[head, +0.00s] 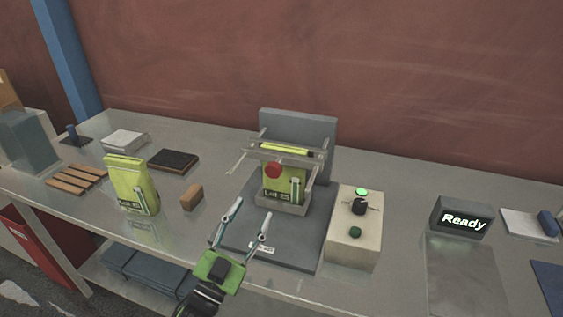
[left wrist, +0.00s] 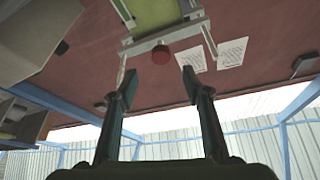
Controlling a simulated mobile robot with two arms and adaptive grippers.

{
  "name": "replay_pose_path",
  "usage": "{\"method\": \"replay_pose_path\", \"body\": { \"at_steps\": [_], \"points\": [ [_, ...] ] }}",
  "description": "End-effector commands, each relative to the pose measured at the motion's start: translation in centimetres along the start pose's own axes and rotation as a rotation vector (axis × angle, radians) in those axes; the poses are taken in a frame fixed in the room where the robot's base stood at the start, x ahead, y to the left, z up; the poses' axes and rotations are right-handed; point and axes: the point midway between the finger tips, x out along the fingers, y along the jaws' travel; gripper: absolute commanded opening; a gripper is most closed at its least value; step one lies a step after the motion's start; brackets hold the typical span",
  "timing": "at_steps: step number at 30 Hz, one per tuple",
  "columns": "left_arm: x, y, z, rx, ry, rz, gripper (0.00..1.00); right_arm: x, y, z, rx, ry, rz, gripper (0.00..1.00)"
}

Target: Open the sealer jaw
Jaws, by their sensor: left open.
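The sealer (head: 322,140) stands at the middle of the table, with a grey back plate and base. Its jaw bar (head: 290,150) has a red knob (head: 274,170) at the front and lies across the top of a yellow-green pouch (head: 285,187) held in the sealer. In the left wrist view the red knob (left wrist: 161,54) is ahead of the fingertips, with a gap. My left gripper (head: 248,222) is open and empty, in front of and below the knob. My right gripper is not in view.
A control box (head: 352,250) with a lit green lamp and a dial stands right of the sealer. A display (head: 462,218) reads "Ready". Another yellow-green pouch (head: 131,182) and a small brown block (head: 192,197) stand to the left. Bare tabletop lies between the block and sealer.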

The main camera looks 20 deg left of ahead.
Motion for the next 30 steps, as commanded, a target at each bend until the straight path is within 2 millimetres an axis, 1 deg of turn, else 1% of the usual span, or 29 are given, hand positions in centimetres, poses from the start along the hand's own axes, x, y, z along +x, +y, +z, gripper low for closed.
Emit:
{"method": "replay_pose_path", "body": {
  "at_steps": [3, 5, 8, 12, 14, 17, 21, 24, 30],
  "points": [
    [1.0, -0.1, -0.3, 0.001, 0.004, -0.001, 0.44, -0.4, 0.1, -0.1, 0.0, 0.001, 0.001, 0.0],
    [1.8, -0.1, -0.4, 0.0, 0.005, -0.001, 0.44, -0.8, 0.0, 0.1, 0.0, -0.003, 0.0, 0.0],
    [3.8, -0.1, -0.5, 0.0, 0.006, -0.001, 0.44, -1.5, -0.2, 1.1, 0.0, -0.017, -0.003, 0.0],
    [6.9, -0.2, -0.5, 0.001, 0.004, -0.001, 0.44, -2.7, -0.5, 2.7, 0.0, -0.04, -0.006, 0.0],
    [8.2, -0.1, -0.5, 0.001, 0.004, 0.0, 0.44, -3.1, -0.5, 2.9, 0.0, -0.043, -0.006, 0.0],
    [10.2, -0.1, -0.5, 0.0, 0.004, 0.0, 0.44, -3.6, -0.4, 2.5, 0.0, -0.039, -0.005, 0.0],
    [12.2, -0.1, -0.3, -0.001, 0.003, 0.0, 0.44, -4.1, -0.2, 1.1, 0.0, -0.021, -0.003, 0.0],
    [13.1, 0.0, -0.2, -0.001, 0.002, 0.0, 0.44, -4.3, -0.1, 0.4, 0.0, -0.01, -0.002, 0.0],
    [13.8, 0.0, -0.1, 0.0, 0.001, 0.001, 0.44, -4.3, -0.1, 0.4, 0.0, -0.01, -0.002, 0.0]
  ]
}}
